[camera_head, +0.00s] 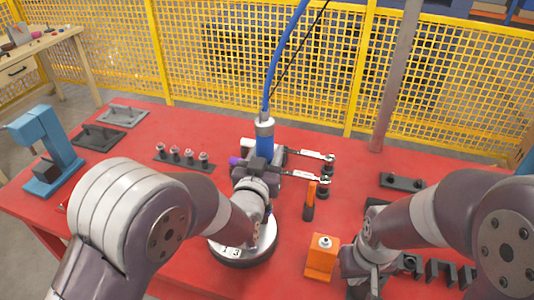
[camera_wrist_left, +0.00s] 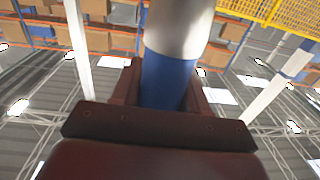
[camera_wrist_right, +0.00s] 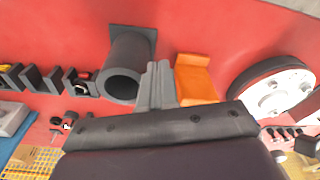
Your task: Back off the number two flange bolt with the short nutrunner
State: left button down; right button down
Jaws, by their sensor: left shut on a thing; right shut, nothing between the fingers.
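A nutrunner with a blue body and silver top (camera_head: 264,140) stands upright in my left gripper (camera_head: 262,167), a blue hose rising from it. The left wrist view shows the blue body (camera_wrist_left: 167,80) between the fingers. The silver flange disc (camera_head: 232,246) with number marks lies in front, partly hidden by my left arm; its bolts show in the right wrist view (camera_wrist_right: 280,92). I cannot tell which bolt is number two. My right gripper (camera_wrist_right: 157,86) is shut and empty, beside an orange block (camera_wrist_right: 196,80) and apart from the flange.
A dark hollow cylinder (camera_wrist_right: 126,68) stands close by my right fingers. Two silver tools (camera_head: 308,155) and an orange-handled tool (camera_head: 309,203) lie right of the nutrunner. A rack of sockets (camera_head: 182,157) is at the left, a blue press (camera_head: 50,150) further left. Yellow fencing (camera_head: 300,60) stands behind.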

pick_arm(q)
jog(key=shift+f+b, duration=1.05)
jog(key=shift+b, duration=0.05)
jog(key=shift+s+a+f, duration=0.1)
jog(key=shift+s+f, duration=0.25)
jog(key=shift+f, duration=0.05)
dwell(1.2)
jog(key=shift+w+r+p, duration=0.2)
jog(key=shift+r+p, duration=0.3)
jog(key=shift+r, duration=0.25)
jog(key=shift+w+r+p, duration=0.2)
jog(key=shift+r+p, duration=0.3)
jog(key=shift+r, duration=0.2)
jog(key=shift+s+r+p, duration=0.1)
jog(key=shift+r+p, duration=0.6)
jog(key=shift+r, duration=0.7)
